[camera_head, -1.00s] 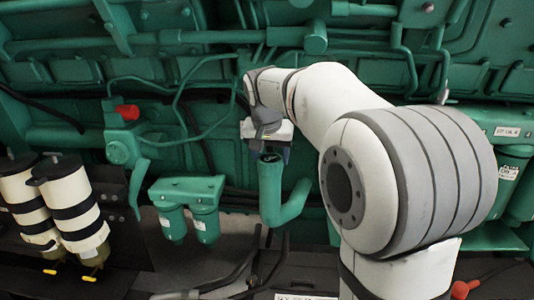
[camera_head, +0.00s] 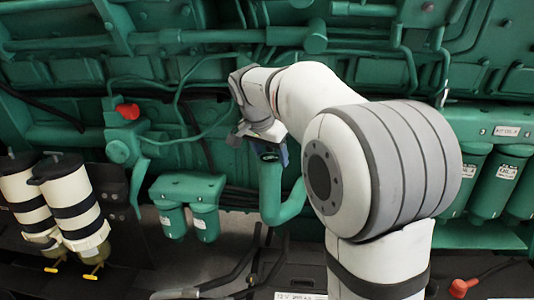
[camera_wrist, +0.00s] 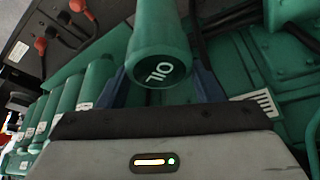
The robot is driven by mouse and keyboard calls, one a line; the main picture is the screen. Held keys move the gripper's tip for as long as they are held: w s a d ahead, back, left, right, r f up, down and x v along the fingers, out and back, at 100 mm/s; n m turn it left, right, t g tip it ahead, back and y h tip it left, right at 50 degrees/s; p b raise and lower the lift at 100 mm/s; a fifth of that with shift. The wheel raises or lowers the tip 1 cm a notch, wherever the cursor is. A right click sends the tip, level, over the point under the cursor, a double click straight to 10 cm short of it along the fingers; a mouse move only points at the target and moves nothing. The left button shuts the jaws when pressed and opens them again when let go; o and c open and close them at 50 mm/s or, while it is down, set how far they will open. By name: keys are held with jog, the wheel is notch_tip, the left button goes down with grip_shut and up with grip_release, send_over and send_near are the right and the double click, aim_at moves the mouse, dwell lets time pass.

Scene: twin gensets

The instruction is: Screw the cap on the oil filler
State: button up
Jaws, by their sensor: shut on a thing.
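The oil filler is a green elbow pipe (camera_head: 271,190) in the middle of the head view, its mouth facing up. The dark cap (camera_head: 269,157), marked OIL in the wrist view (camera_wrist: 158,71), sits at the pipe's mouth, in line with the pipe (camera_wrist: 160,25). My gripper (camera_head: 272,152) is at the cap from above, its blue fingers on either side of it in the wrist view (camera_wrist: 160,84). It is shut on the cap. The seam between cap and pipe is hard to make out, so I cannot tell how tightly it is seated.
Green engine pipework fills the back. Two small green filters (camera_head: 188,205) stand left of the filler, and striped cream-and-black filters (camera_head: 70,205) farther left. More green filters (camera_head: 495,180) stand at right. A red knob (camera_head: 128,111) sits at upper left.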

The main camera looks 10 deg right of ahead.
jog(key=o, duration=1.1)
jog(key=shift+c, duration=0.5)
jog(key=n+y, duration=0.1)
jog(key=n, duration=0.1)
jog(key=shift+s+n+t, duration=0.1)
jog(key=shift+n+t, duration=0.2)
jog(key=shift+n, duration=0.1)
jog(key=n+y, duration=0.1)
jog(key=n, duration=0.2)
jog(key=n+y, duration=0.1)
jog(key=n, duration=0.1)
jog(key=shift+n+t, duration=0.4)
jog(key=shift+n+g+y+p, duration=0.15)
jog(key=shift+n+y, duration=0.4)
jog(key=shift+n, duration=0.75)
jog(key=shift+n+g+y+p, duration=0.15)
jog(key=shift+n+y, duration=0.4)
jog(key=shift+n, duration=0.75)
jog(key=shift+c, duration=0.5)
